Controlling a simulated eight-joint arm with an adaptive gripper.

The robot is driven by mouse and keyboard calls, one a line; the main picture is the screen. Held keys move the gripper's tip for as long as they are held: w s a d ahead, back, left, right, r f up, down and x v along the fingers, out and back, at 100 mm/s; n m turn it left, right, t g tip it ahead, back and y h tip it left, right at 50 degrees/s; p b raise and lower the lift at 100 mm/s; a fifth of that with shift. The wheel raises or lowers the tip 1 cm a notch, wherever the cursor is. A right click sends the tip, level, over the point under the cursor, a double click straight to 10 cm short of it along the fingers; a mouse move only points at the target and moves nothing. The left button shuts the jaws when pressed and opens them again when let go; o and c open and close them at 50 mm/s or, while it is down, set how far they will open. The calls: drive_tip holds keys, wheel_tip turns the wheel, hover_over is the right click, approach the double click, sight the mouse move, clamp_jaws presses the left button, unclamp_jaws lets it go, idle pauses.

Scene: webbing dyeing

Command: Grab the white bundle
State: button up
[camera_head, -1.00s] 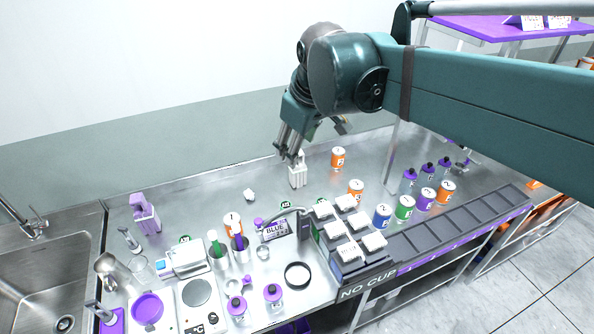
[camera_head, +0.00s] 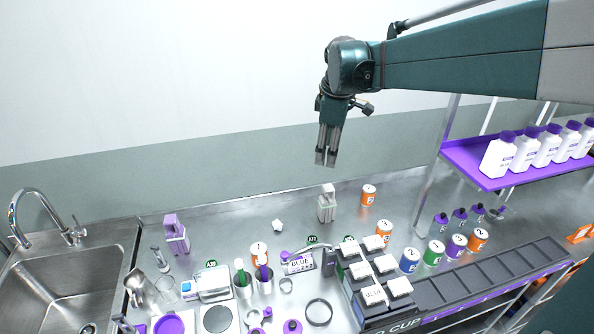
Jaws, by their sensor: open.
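A white upright bundle (camera_head: 327,206) stands on the steel counter near the wall, right of centre. It has a narrower top and two lower legs. My gripper (camera_head: 325,163) points down above it and apart from it, with nothing seen between its fingers. The fingers are seen nearly side-on, with a narrow gap between the tips. A small crumpled white piece (camera_head: 277,225) lies to the left of the bundle.
A purple piece of similar shape (camera_head: 175,235) stands at the left. A dark rack (camera_head: 352,292) with several white blocks is in front. Orange-labelled cans (camera_head: 369,195) (camera_head: 384,229) stand close to the right. A purple shelf (camera_head: 468,153) with white bottles is farther right.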

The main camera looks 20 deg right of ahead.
drive_tip(key=w+d+f+n+g+p, duration=0.1)
drive_tip(key=w+d+f+n+p, duration=0.2)
drive_tip(key=w, duration=0.6)
drive_tip(key=n+g, duration=0.1)
drive_tip(key=n, duration=0.2)
hover_over(328, 199)
drive_tip(key=f, duration=2.4)
drive_tip(key=shift+s+a+f, duration=0.15)
drive_tip(key=shift+s+f, duration=0.05)
drive_tip(key=shift+f, duration=0.1)
drive_tip(key=shift+f, duration=1.2)
drive_tip(key=shift+f, duration=0.1)
drive_tip(key=shift+w+f+p, duration=0.15)
drive_tip(key=shift+f+p, duration=0.4)
drive_tip(key=shift+f, duration=1.95)
